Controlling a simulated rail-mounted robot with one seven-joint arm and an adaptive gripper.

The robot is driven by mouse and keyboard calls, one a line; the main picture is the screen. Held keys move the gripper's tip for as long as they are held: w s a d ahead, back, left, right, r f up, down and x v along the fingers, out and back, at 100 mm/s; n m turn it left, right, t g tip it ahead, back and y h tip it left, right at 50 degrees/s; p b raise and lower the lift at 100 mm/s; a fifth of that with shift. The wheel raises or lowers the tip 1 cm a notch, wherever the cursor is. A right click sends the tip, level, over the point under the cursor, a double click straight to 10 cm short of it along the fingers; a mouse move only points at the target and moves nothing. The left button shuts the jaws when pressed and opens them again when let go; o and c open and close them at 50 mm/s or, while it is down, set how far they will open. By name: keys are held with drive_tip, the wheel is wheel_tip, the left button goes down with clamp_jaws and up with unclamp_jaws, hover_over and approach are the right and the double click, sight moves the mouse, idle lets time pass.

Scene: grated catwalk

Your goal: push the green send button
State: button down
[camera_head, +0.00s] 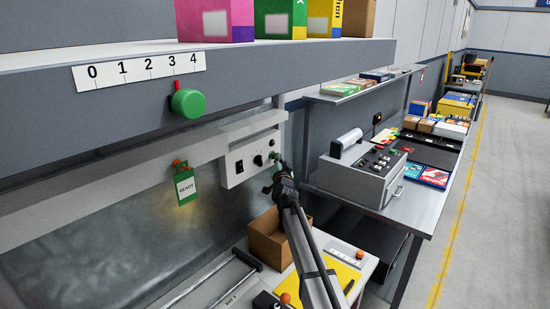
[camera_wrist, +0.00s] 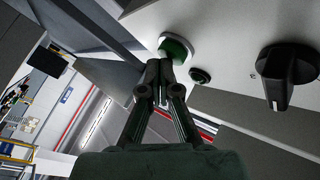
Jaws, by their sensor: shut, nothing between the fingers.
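The green send button (camera_wrist: 176,46) sits in a pale round collar on the light control box (camera_head: 251,153). In the wrist view my gripper (camera_wrist: 158,72) is shut, with its fingertips right in front of the button and covering its lower left part. I cannot tell whether the tips touch it. In the head view my gripper (camera_head: 278,170) is at the lower right of the box face and hides most of the button.
A black pointer knob (camera_wrist: 289,76) and a small black button (camera_wrist: 200,75) are right of the green one. A large green knob (camera_head: 188,103) hangs below a 0–4 scale (camera_head: 140,70). A green READY tag (camera_head: 186,186) hangs left of the box. A cardboard box (camera_head: 269,240) stands below.

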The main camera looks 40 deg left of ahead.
drive_tip(key=shift+a, duration=0.1)
idle(0.3)
drive_tip(key=shift+a+p, duration=0.35)
drive_tip(key=shift+p, duration=0.05)
drive_tip(key=shift+d+b, duration=0.35)
drive_tip(key=shift+d, duration=0.15)
idle(0.4)
drive_tip(key=d+b, duration=0.2)
drive_tip(key=d, duration=0.1)
drive_tip(key=d+b, duration=0.2)
drive_tip(key=b, duration=0.1)
drive_tip(key=shift+w+d, duration=0.2)
drive_tip(key=shift+d, duration=0.2)
drive_tip(key=shift+f, duration=0.1)
